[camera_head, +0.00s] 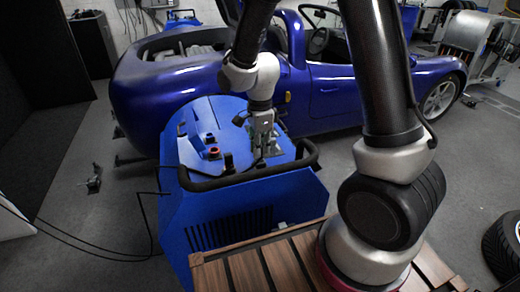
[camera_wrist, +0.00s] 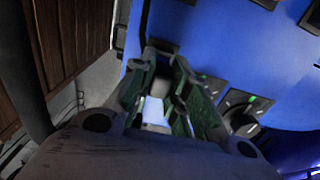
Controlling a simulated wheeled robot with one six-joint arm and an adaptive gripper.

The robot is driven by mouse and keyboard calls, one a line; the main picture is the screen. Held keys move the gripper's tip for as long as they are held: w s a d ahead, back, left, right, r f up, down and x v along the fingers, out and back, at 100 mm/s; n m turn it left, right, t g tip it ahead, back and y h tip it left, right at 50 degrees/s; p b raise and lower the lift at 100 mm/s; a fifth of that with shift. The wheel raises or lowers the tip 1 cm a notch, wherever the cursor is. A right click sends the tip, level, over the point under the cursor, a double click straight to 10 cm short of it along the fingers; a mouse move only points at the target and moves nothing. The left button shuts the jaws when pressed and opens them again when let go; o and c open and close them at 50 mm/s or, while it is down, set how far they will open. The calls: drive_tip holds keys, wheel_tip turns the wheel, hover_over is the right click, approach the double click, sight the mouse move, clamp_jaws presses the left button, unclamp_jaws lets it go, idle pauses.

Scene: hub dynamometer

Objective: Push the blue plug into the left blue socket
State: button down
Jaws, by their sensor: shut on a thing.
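My gripper (camera_head: 264,143) points down over the right part of the blue machine's top in the head view. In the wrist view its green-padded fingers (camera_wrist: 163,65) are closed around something. Only a small pale blue patch (camera_wrist: 154,110) shows between them; it fits the blue plug, but its shape is mostly hidden. The left blue socket cannot be told for sure. A round dark fitting (camera_wrist: 240,104) with a small green light sits on the blue panel to the right of the fingers. In the head view a red-ringed fitting (camera_head: 214,153) and a black fitting (camera_head: 229,161) stand left of my gripper.
A black rail (camera_head: 235,180) runs round the front of the blue machine (camera_head: 250,215). A wooden slatted top (camera_head: 245,272) lies in front of it. A blue car (camera_head: 200,85) stands close behind. Cables (camera_head: 75,240) lie on the floor at left.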

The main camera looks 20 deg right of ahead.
drive_tip(key=shift+r, duration=1.55)
drive_tip(key=shift+a, duration=0.1)
